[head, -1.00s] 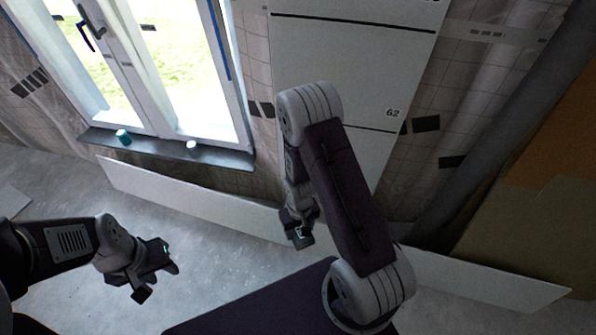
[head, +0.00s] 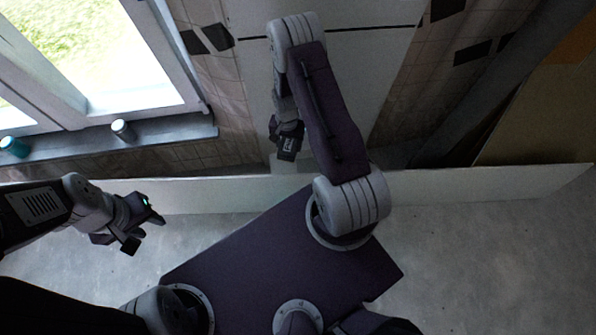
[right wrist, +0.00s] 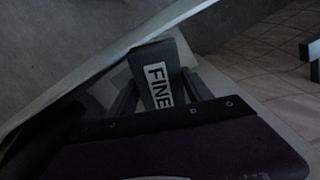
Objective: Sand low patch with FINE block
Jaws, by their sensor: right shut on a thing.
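My right gripper (head: 287,140) is in front of the lower part of the tall white panel (head: 385,15). It is shut on the dark FINE block (head: 288,145). In the right wrist view, the block (right wrist: 157,85) sits between the two fingers with its white FINE label facing the camera. A paler area (right wrist: 97,92) shows behind the block; I cannot tell if it is the low patch or whether the block touches it. My left gripper (head: 143,228) is open and empty over the floor at left, its fingers apart.
A long low white board (head: 470,185) runs along the wall's foot. Brown sheets (head: 550,115) lean at right. Grey floor (head: 480,270) is clear.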

